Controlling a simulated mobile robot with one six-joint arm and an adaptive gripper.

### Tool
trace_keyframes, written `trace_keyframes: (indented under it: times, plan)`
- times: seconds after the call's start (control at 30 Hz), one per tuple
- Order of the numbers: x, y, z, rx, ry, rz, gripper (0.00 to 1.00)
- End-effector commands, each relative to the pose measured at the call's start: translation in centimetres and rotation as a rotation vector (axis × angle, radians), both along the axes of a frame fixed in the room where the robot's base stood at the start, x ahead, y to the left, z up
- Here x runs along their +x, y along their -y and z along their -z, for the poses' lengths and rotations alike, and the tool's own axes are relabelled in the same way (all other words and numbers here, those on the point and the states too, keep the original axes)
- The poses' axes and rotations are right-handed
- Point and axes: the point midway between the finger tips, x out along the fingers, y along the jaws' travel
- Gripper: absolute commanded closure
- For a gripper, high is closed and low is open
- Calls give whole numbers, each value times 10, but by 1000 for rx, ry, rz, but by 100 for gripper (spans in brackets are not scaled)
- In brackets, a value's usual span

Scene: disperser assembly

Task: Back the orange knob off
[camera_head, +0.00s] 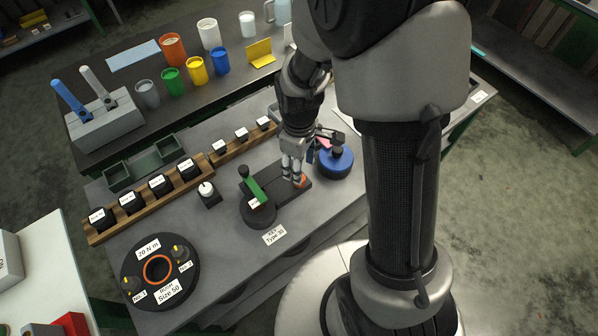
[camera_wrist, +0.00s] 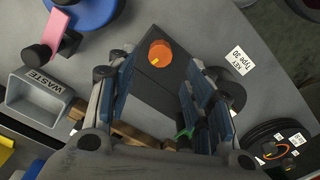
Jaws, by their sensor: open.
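The orange knob (camera_wrist: 160,54) sits on a flat dark block (camera_wrist: 158,90) and carries a small yellow mark. In the head view the knob (camera_head: 300,181) shows only in part, beside my fingers. My gripper (camera_head: 293,172) points down over the block, its fingertips close to the knob. In the wrist view my gripper (camera_wrist: 162,85) has its blue-padded fingers spread wide, with nothing between them, and the knob appears beyond and between the tips. I cannot tell whether a finger touches the knob.
A green-handled round black fixture (camera_head: 258,208) stands left of the knob, with a "KEY Type 30" label. A blue round fixture (camera_head: 335,162) with a pink lever stands close on the right. A waste bin (camera_wrist: 38,92) is nearby. Bare table lies in front.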

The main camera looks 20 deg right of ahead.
Motion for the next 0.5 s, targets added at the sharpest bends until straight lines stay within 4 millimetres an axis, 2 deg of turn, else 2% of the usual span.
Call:
trace_keyframes:
  times: [0.03,0.2,0.33,0.5]
  plan:
    - [2,0,-12,1,6,0,53]
    - [1,0,-41,0,4,0,53]
    - [1,0,-52,0,1,0,53]
    - [0,0,-56,0,0,0,53]
